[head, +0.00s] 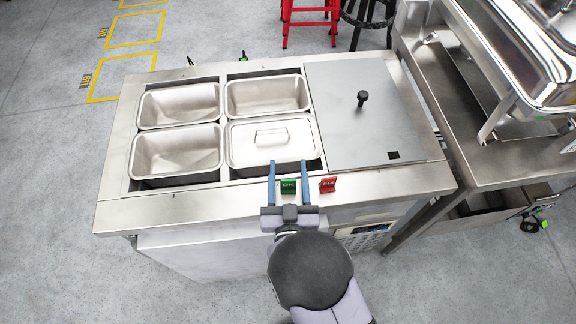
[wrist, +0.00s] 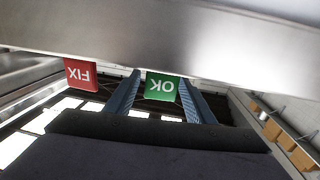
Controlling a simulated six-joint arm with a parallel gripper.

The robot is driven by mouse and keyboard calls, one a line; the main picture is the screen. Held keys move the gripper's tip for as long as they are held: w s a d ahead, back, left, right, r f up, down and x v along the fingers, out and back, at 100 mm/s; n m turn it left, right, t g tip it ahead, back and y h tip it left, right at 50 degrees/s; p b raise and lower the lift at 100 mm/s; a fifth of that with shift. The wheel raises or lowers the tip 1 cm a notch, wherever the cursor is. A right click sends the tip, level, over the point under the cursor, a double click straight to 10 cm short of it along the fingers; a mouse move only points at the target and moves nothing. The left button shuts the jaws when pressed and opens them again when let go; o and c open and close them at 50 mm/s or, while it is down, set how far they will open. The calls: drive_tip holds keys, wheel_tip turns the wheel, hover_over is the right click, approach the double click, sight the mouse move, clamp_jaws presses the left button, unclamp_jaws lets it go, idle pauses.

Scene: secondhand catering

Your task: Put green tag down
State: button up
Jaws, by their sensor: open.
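The green tag (head: 288,187), marked OK, stands upright on the front steel ledge of the counter. My gripper (head: 288,172) is open, with one blue finger on each side of the tag. In the wrist view, which is upside down, the green tag (wrist: 161,87) shows between the two fingers (wrist: 158,98), with its base at the steel edge. Whether a finger touches it I cannot tell. The red tag (head: 327,185), marked FIX, stands just right of the green one in the head view; it also shows in the wrist view (wrist: 80,74).
Behind the tags, the steel counter (head: 190,207) holds three open pans (head: 180,103) and one lidded pan (head: 270,143). A flat grey cover (head: 355,120) with a black knob lies at right. A steel table with a chafing dish (head: 530,50) stands further right.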

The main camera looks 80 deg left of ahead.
sight(287, 183)
drive_tip(key=d, duration=0.1)
drive_tip(key=d+b, duration=0.1)
drive_tip(key=d, duration=0.1)
drive_tip(key=d+b, duration=0.1)
drive_tip(key=shift+s+d+f, duration=0.15)
drive_tip(key=shift+s+f, duration=0.05)
drive_tip(key=shift+s, duration=0.15)
drive_tip(key=shift+d+r, duration=0.1)
drive_tip(key=shift+d, duration=0.7)
drive_tip(key=c, duration=0.6)
drive_tip(key=shift+o, duration=0.2)
